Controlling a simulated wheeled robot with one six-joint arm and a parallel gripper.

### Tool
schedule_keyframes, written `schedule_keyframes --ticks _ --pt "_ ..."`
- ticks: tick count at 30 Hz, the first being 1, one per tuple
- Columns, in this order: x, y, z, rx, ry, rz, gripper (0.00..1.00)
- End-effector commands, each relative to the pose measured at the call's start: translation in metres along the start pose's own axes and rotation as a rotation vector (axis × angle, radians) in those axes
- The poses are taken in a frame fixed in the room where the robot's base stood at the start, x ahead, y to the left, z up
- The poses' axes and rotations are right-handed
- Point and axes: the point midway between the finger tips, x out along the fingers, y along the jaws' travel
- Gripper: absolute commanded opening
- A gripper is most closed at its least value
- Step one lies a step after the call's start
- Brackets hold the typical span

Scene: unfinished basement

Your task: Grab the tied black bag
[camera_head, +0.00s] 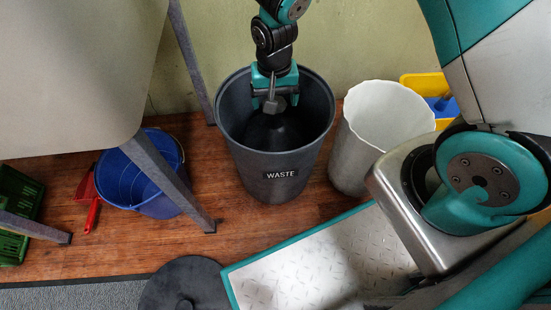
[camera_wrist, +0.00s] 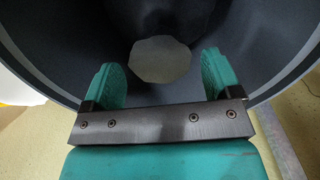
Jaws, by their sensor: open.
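The dark grey waste bin (camera_head: 279,187), labelled WASTE, stands upright on the wooden floor. Inside it is a dark, dome-shaped mass, the black bag (camera_head: 270,132). A grey piece that looks like its tied top rises from it towards my gripper (camera_head: 275,98). In the wrist view a pale grey, many-sided top (camera_wrist: 160,60) lies between the two teal fingers of my gripper (camera_wrist: 160,72). My gripper points down into the bin mouth, open, with its fingers on either side of that grey piece. I cannot tell whether they touch it.
A white bin (camera_head: 352,150) stands close on the right, with a yellow container (camera_head: 425,83) behind it. A blue bucket (camera_head: 152,200), a red tool (camera_head: 93,213) and a green crate (camera_head: 20,240) are at left, near a table (camera_head: 80,75). A round black lid (camera_head: 185,285) lies in front.

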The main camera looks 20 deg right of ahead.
Motion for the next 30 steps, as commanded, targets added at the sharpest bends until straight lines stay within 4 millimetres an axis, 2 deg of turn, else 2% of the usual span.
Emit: schedule_keyframes --ticks 7,15,23,30 --pt "0.016 -0.001 0.001 -0.001 0.001 -0.001 0.84" --pt "0.056 0.000 0.004 -0.001 -0.001 0.000 0.84" --pt "0.056 -0.001 0.004 -0.001 0.001 -0.001 0.84" --pt "0.056 -0.001 0.004 -0.001 0.001 -0.001 0.31"
